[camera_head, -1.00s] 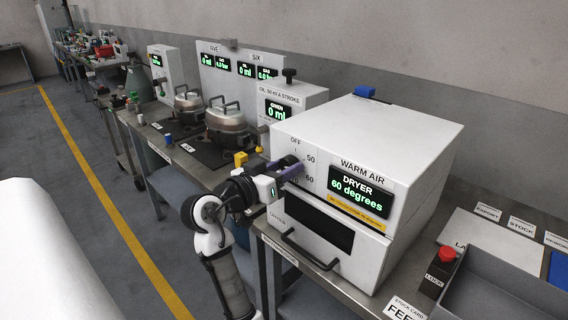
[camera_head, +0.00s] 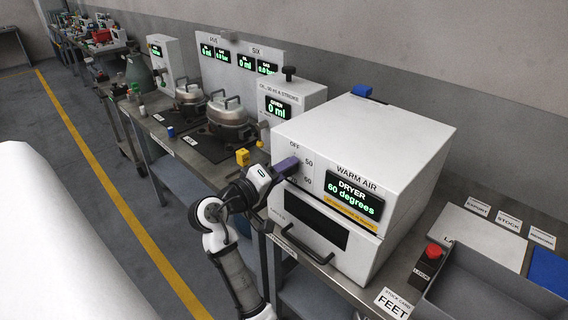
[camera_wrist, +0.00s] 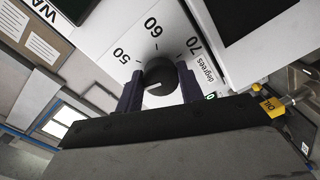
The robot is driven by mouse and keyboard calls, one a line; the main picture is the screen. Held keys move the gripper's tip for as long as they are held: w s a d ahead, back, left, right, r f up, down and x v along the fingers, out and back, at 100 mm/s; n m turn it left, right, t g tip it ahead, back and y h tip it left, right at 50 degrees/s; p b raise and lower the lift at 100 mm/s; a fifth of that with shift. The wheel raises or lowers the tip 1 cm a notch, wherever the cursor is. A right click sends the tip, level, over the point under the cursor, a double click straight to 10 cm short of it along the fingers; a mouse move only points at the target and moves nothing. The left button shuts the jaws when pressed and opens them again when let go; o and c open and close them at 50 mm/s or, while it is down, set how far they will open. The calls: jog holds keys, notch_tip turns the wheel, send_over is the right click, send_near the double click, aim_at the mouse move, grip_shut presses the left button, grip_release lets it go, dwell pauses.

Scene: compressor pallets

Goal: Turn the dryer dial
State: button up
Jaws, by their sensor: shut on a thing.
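The white dryer (camera_head: 385,140) stands on the bench, its front display (camera_head: 354,193) reading "60 degrees". My gripper (camera_head: 286,166) is at the left of its front panel and hides the dial in the head view. In the wrist view the dial (camera_wrist: 160,76) is a round black knob with a pale pointer line. The purple fingers of my gripper (camera_wrist: 160,88) are shut on it, one on each side. The scale marks 50, 60 and 70 show around the dial. The head view also shows OFF and 50 above my gripper.
A dark drawer handle (camera_head: 306,246) sticks out below the dryer panel. A red button on a black box (camera_head: 427,262) and a grey tray (camera_head: 490,290) are at the right. A yellow block (camera_head: 242,157) and lidded pots (camera_head: 229,112) stand to the left.

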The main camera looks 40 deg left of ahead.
jog(key=shift+n, duration=1.5)
jog(key=o, duration=1)
jog(key=s+b, duration=0.1)
jog(key=s, duration=0.3)
jog(key=s+a+b, duration=0.1)
jog(key=s, duration=0.4)
jog(key=s+b, duration=0.2)
jog(key=s, duration=0.2)
jog(key=shift+s+a+r, duration=0.15)
jog(key=shift+s+r, duration=0.05)
jog(key=shift+s, duration=0.2)
